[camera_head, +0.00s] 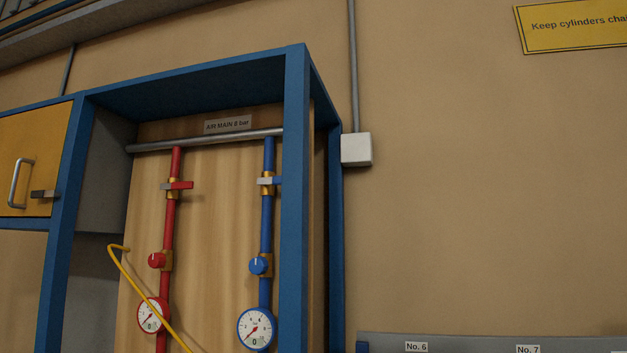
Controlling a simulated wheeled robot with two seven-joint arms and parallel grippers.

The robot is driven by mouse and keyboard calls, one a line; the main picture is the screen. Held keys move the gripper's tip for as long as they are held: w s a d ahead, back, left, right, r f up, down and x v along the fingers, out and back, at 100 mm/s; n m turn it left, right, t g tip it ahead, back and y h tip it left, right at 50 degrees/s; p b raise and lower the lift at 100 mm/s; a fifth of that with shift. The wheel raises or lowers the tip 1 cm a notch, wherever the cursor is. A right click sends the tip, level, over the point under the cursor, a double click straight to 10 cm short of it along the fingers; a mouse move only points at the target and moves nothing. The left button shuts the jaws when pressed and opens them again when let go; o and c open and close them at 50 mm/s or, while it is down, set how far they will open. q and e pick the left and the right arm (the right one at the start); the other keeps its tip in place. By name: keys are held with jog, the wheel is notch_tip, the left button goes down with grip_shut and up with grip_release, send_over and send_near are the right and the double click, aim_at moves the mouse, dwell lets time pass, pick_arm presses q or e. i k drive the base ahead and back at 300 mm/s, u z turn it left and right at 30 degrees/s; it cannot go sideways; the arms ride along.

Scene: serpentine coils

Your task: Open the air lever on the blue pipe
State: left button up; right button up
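The blue pipe (266,220) runs down from a grey header pipe (205,140) inside a blue-framed cabinet. Its air lever (267,181) lies across the pipe on a brass valve, roughly horizontal. The lever's right end meets the edge of the blue post in this view, so how much is hidden I cannot tell. Below it are a blue knob (259,266) and a round gauge (256,328) whose needle points to the lower left. Neither of my grippers is in view.
A red pipe (169,220) with its own red lever (179,185) and gauge stands to the left. A yellow hose (140,290) crosses in front of it. A blue post (295,200) stands right beside the blue pipe. A yellow door (35,150) is at the left.

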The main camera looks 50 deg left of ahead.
aim_at(274, 179)
jog(key=i, duration=0.95)
jog(key=u, duration=3.45)
